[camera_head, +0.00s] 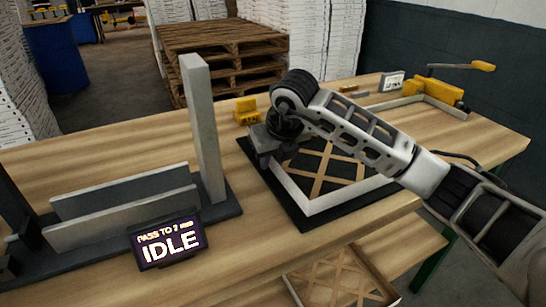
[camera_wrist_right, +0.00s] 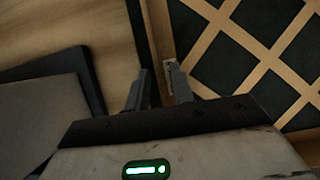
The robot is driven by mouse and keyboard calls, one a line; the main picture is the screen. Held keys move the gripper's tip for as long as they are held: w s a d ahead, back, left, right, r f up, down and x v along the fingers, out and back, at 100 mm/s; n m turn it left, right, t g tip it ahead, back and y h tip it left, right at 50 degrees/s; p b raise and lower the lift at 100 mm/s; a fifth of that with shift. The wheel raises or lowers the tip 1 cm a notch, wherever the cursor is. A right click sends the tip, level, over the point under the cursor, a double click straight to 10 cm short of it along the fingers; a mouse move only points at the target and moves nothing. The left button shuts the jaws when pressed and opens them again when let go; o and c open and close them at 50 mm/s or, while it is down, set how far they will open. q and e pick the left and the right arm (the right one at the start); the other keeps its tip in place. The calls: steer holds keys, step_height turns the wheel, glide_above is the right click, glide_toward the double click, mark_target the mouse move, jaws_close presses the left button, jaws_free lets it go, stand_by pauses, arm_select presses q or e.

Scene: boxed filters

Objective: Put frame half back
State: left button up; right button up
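A frame half with pale walls and a diagonal wooden lattice (camera_head: 322,172) lies on a black mat (camera_head: 304,221) on the bench. The lattice (camera_wrist_right: 255,62) fills the right of the right wrist view. My right gripper (camera_head: 272,146) is at the frame's left back corner. In the right wrist view its two fingers (camera_wrist_right: 158,78) stand a small gap apart at the frame's wall. I cannot tell whether they grip the wall or only straddle it. My left gripper does not show.
A dark stand with grey plates and a tall post (camera_head: 202,130) is at left, behind an IDLE display (camera_head: 168,242). A yellow block (camera_head: 247,110) sits behind the mat. A yellow-handled fixture (camera_head: 436,93) is back right. Another latticed frame (camera_head: 340,277) lies below the bench front.

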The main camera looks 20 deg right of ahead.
steer(key=v, duration=1.2)
